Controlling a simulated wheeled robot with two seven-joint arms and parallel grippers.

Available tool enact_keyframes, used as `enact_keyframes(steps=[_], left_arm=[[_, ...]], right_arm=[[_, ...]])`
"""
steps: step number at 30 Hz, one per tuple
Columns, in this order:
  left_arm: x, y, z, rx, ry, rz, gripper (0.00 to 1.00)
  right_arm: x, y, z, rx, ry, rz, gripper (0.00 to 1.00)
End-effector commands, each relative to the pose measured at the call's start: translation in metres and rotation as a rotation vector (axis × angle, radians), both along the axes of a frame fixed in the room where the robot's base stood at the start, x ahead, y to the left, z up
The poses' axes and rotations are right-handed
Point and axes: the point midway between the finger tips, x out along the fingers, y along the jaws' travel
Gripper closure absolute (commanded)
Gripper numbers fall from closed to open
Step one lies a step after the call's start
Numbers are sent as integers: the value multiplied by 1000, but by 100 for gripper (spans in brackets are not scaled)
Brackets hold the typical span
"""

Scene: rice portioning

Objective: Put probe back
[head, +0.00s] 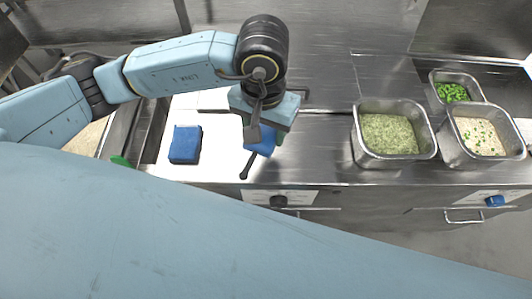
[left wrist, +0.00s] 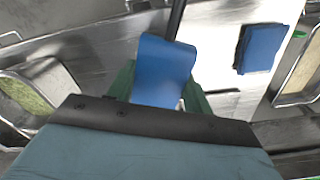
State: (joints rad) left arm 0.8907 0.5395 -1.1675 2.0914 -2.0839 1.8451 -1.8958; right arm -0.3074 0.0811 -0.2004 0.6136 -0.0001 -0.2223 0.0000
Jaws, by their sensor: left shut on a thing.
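The stem points down and ends in a small dark tip above the counter's front edge. My right gripper is not in view.
The white board (head: 218,158) lies on the steel counter. On the right stand steel pans, one with greenish rice (head: 390,134), one with pale rice and green bits (head: 480,136), and one with chopped greens (head: 453,92). The counter between the gripper and the pans is clear.

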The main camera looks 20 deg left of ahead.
Motion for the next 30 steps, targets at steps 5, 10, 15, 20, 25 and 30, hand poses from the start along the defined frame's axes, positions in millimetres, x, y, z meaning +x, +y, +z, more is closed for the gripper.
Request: enact_keyframes(steps=[5, 10, 15, 20, 25, 30], left_arm=[[-3, 0, -35, 4, 14, 2, 72], [-2, -1, -56, 1, 8, 0, 72], [-2, 0, -70, 3, 9, 0, 72], [-2, -1, -92, 1, 9, 0, 72], [-1, 0, -95, 1, 4, -2, 72], [-1, 0, -97, 1, 4, -2, 72]], right_arm=[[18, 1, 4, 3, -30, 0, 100], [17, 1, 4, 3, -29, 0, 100], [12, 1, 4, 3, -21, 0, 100], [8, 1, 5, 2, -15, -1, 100], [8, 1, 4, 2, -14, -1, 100], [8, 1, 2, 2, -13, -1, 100]])
